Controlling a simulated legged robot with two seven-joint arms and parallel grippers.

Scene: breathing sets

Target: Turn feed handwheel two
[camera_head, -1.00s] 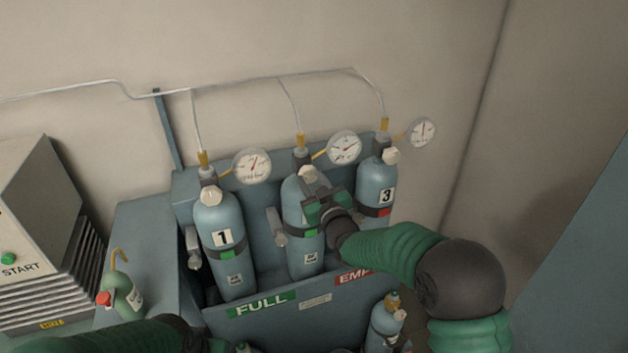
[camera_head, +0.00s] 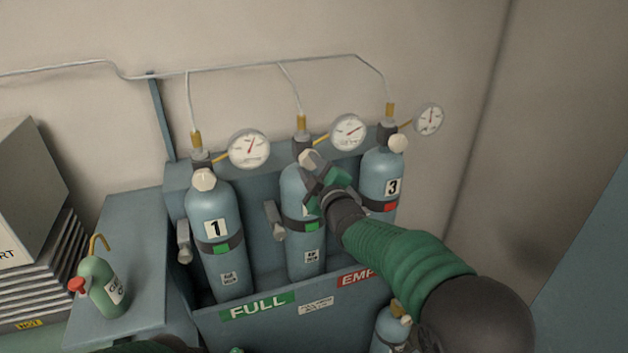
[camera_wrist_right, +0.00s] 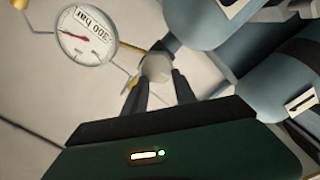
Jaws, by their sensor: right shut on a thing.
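Cylinder two (camera_head: 303,225) is the middle blue cylinder in the rack, between cylinder 1 (camera_head: 216,240) and cylinder 3 (camera_head: 381,180). Its pale handwheel (camera_head: 309,160) sits on the valve at its top; it also shows in the right wrist view (camera_wrist_right: 157,68). My right gripper (camera_head: 314,170) reaches in from the right, and its two fingers (camera_wrist_right: 160,85) are shut on this handwheel. The gripper and arm hide part of the cylinder's front and label. Of my left arm, only a dark green part shows at the bottom edge; its gripper is out of view.
Round gauges stand beside each valve, with the middle one (camera_head: 348,132) close to my right gripper. Thin pipes run up the wall. A small green bottle (camera_head: 104,288) stands on the ledge at left.

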